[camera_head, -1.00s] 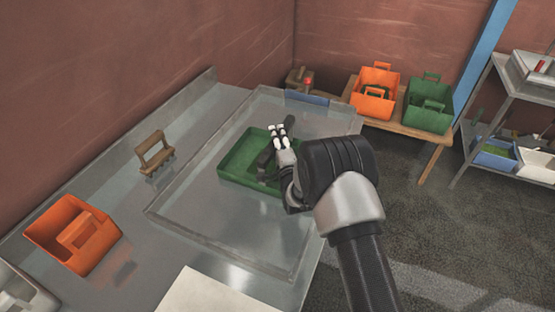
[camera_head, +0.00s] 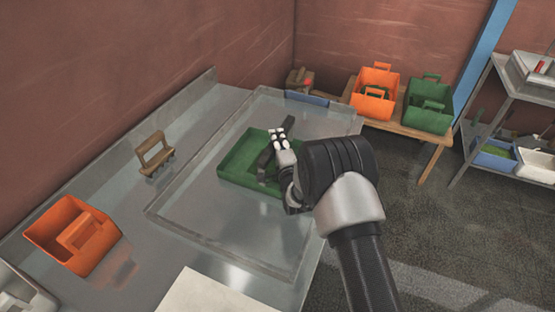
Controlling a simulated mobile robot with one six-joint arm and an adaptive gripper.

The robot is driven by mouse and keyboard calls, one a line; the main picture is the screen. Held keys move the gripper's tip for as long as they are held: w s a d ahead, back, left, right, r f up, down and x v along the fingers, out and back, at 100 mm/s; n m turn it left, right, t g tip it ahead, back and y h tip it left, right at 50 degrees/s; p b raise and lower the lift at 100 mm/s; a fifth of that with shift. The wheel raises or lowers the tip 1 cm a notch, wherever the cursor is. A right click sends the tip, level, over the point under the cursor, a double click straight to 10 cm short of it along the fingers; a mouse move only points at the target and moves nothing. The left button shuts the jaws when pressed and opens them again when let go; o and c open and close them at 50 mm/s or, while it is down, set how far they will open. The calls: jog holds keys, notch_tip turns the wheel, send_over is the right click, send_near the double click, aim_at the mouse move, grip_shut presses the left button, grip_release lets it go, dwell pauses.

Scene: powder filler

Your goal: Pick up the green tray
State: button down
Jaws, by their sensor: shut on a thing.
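The green tray (camera_head: 238,162) lies on the metal worktop, inside a clear, shallow-walled area. It is a low rectangular tray with raised walls. My gripper (camera_head: 272,158) is at the tray's right part, with its dark fingers down over the tray. The gripper is shut on the green tray, though the contact itself is hard to see. My wrist and arm hide the tray's right end. I cannot tell whether the tray is lifted off the surface.
The clear walled area (camera_head: 205,232) surrounds the tray. An orange carrier (camera_head: 50,232) and a wooden-handled tool (camera_head: 153,155) stand to the left. A wooden table (camera_head: 432,137) at the back right holds an orange carrier (camera_head: 366,100) and a green one (camera_head: 427,117). A white sheet (camera_head: 215,295) lies in front.

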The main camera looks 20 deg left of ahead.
jog(key=shift+r, duration=0.1)
dwell(0.5)
notch_tip(320, 180, up, 27)
jog(key=p, duration=0.5)
dwell(0.5)
jog(key=shift+a, duration=0.1)
